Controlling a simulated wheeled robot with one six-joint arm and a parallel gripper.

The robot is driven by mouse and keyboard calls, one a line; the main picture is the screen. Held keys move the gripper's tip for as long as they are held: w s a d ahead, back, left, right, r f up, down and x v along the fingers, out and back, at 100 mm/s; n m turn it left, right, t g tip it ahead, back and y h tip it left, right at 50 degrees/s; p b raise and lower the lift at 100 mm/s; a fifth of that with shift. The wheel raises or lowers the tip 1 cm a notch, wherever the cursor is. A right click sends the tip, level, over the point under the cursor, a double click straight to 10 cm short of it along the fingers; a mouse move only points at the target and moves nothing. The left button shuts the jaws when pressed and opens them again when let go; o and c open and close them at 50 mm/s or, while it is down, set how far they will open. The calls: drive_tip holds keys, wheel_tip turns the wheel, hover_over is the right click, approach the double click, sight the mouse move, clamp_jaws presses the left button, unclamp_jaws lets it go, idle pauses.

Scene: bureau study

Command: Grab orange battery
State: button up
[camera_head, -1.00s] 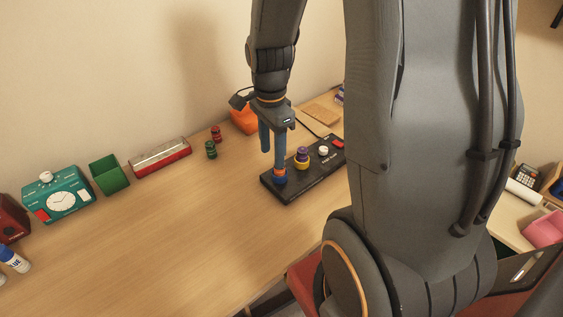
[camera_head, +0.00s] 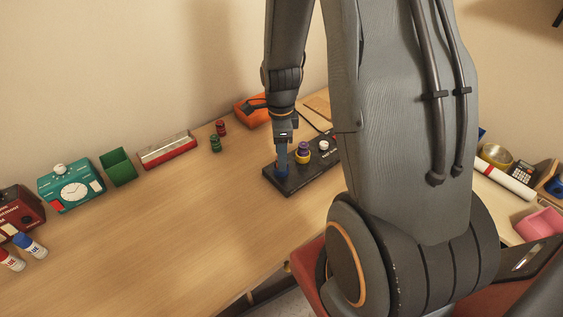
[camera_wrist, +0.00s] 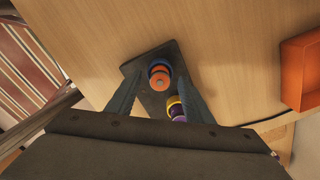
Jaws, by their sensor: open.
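The orange battery (camera_wrist: 159,80) stands in a blue ring (camera_wrist: 160,66) on a black charger plate (camera_wrist: 136,66), seen from above in the wrist view. In the head view the charger (camera_head: 290,187) lies on the desk, and the battery is hidden behind my fingers. My gripper (camera_wrist: 157,97) is open, with one finger on each side of the battery in the wrist view. Contact cannot be told. In the head view my gripper (camera_head: 283,160) is low over the charger's near left end.
A purple battery (camera_wrist: 179,118) in a yellow ring (camera_wrist: 174,103) stands close to the right finger. An orange tray (camera_head: 252,108) and red and green batteries (camera_head: 215,143) are behind.

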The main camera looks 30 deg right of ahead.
drive_tip(key=shift+f, duration=0.95)
clamp_jaws()
drive_tip(key=shift+r, duration=0.15)
